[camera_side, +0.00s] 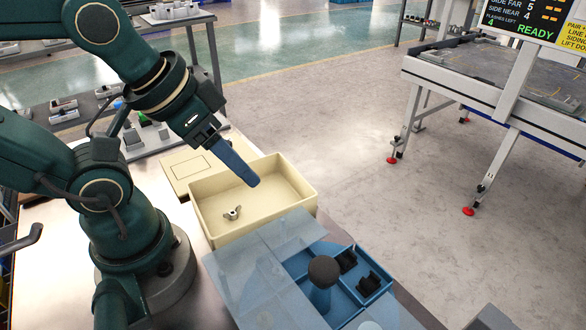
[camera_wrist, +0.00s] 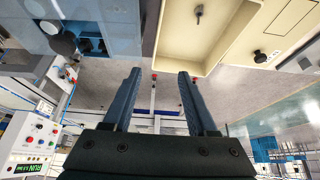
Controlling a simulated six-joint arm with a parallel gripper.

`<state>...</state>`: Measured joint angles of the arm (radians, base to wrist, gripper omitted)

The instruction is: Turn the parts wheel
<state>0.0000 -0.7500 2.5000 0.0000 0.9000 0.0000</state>
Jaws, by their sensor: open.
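The parts wheel is the blue compartmented unit (camera_side: 345,307) at the lower middle of the side view. A dark round knob (camera_side: 324,268) stands upright on it on a blue stem. Pale translucent panels (camera_side: 247,272) cover its left part. Two black parts (camera_side: 369,284) lie in the uncovered compartments. In the wrist view the blue unit (camera_wrist: 112,22) and its dark knob (camera_wrist: 63,43) are at the upper left. My gripper (camera_side: 254,182) hangs above the cream bin, apart from the knob. In the wrist view its fingers (camera_wrist: 160,76) are spread with nothing between them.
A cream bin (camera_side: 304,202) holding a small grey winged part (camera_side: 233,213) stands directly behind the wheel. A cream lidded box (camera_side: 190,168) adjoins it. A worktable (camera_side: 480,75) with a READY display (camera_side: 535,31) stands at the upper right. Open floor lies between.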

